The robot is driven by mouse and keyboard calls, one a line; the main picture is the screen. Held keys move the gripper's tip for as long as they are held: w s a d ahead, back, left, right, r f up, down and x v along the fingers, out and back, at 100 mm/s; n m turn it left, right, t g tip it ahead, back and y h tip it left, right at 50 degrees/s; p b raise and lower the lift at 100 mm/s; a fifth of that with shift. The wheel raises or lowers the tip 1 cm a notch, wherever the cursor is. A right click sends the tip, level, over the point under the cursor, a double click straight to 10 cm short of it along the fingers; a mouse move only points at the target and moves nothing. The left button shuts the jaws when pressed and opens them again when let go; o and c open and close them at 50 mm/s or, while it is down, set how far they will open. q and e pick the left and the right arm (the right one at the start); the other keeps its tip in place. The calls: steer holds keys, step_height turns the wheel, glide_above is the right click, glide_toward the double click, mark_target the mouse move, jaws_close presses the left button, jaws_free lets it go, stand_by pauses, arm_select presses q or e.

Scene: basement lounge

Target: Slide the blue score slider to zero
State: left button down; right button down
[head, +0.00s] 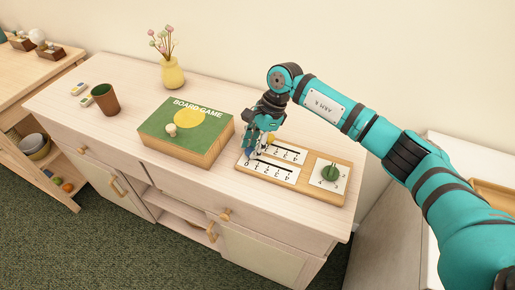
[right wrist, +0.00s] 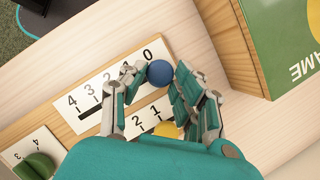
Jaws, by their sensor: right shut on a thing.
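The blue score slider knob (right wrist: 158,72) is a small ball at the 0 end of its numbered strip (right wrist: 100,90), close below the printed 0. My right gripper (right wrist: 159,80) is shut on it, with a finger on either side. In the head view my right gripper (head: 257,147) reaches down over the left end of the wooden score board (head: 307,180), and its fingers mostly hide the blue knob. A yellow knob (right wrist: 167,130) sits on the parallel strip, partly hidden by my gripper in the right wrist view. My left gripper is not in view.
A green dial (head: 330,172) is at the board's right end. A green board game box (head: 207,146) with a pale knob-like piece on top stands just left of the board. A yellow vase (head: 172,74) and a brown cup (head: 105,98) are farther left on the cabinet top.

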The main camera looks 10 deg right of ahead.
steer(key=c, duration=1.2)
jaws_free()
steer(key=shift+w+a+r, duration=0.15)
steer(key=shift+r, duration=0.05)
steer(key=shift+o, duration=1.1)
steer(key=shift+a+f, duration=0.1)
steer(key=s+v, duration=0.1)
steer(key=v, duration=1.1)
steer(key=shift+w, duration=0.45)
steer(key=shift+f, duration=0.1)
